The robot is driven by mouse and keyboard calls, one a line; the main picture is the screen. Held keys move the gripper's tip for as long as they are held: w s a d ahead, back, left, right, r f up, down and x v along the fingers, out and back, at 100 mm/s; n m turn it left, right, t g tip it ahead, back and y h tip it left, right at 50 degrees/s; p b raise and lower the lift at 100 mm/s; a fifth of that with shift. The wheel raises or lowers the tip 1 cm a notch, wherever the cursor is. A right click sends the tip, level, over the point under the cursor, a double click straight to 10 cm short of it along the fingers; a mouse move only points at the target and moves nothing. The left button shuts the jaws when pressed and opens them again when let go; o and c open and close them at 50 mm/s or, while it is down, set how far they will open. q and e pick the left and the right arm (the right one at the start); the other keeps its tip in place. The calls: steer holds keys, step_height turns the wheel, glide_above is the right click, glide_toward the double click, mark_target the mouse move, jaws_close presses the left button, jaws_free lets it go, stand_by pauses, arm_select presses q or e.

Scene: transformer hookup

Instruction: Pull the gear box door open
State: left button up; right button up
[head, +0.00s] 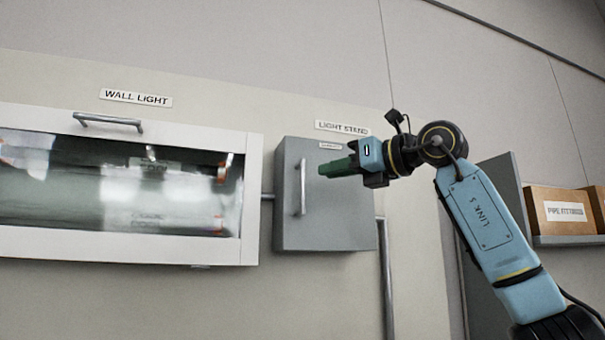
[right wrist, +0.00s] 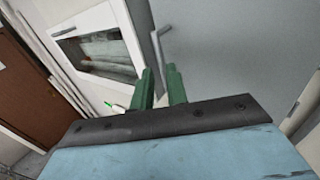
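A grey wall box (head: 340,220) hangs below the "LIGHT STAND" label, and its front door looks shut. An upright bar handle (head: 301,187) is on the left part of the door; it also shows in the right wrist view (right wrist: 158,46). No words "gear box" can be read on the box. My left gripper is out of view.
A white-framed glass-front cabinet (head: 250,190) labelled "WALL LIGHT" is left of the box. A vertical pipe (head: 388,280) runs down to the right of the box. A shelf (head: 565,240) with cardboard boxes (head: 562,211) is at the far right.

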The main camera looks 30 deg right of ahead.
steer(key=p, duration=0.2)
glide_above(303, 208)
steer(key=shift+w+d, duration=0.1)
steer(key=shift+w, duration=0.2)
steer(key=shift+c, duration=0.2)
jaws_close()
